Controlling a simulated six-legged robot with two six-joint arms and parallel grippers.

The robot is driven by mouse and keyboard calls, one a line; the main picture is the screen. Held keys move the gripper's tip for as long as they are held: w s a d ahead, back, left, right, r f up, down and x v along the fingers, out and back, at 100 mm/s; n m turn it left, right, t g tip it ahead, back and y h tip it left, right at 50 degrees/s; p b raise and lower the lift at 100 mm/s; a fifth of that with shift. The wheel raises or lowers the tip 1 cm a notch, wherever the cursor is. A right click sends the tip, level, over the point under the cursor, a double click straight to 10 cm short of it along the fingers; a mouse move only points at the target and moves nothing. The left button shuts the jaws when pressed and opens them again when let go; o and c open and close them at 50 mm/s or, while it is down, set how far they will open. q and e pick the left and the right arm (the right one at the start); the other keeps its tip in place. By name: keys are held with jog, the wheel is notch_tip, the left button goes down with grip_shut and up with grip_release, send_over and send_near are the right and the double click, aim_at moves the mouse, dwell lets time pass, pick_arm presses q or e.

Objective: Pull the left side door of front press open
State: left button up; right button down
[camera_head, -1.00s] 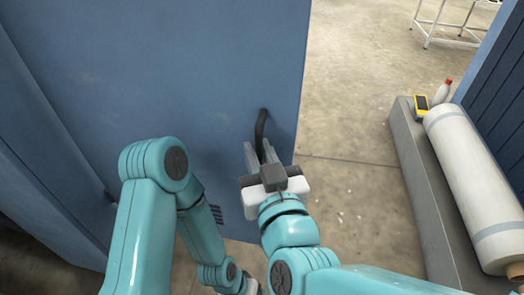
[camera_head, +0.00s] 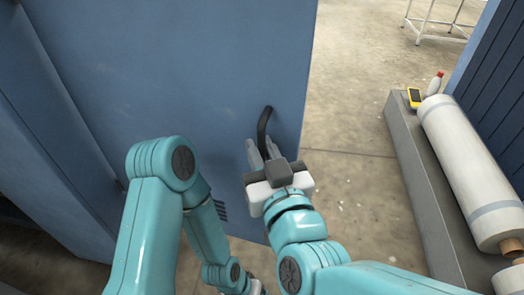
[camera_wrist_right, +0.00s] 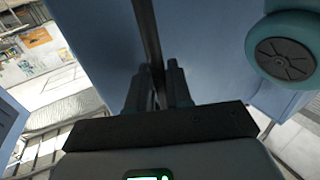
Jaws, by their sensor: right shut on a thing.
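The blue side door (camera_head: 190,80) of the press fills the left and middle of the head view. Its dark curved handle (camera_head: 264,125) stands near the door's right edge. My right gripper (camera_head: 264,150) is at the handle, with its fingers closed around the handle's lower part. In the right wrist view the handle (camera_wrist_right: 150,35) runs down between the two fingers (camera_wrist_right: 158,88). My left arm comes in from the left and bends down in front of the door. My left gripper (camera_head: 255,286) is barely visible at the bottom edge, mostly cut off, so its jaws cannot be judged.
A grey ledge (camera_head: 415,170) on the right carries a large white roll (camera_head: 468,170), a yellow handheld device (camera_head: 414,98) and a white bottle with a red cap (camera_head: 435,84). A white-framed rack (camera_head: 435,22) stands at the back. Concrete floor between door and ledge is clear.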

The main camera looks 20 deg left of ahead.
dwell(0.3)
jog(key=c, duration=1.2)
grip_release()
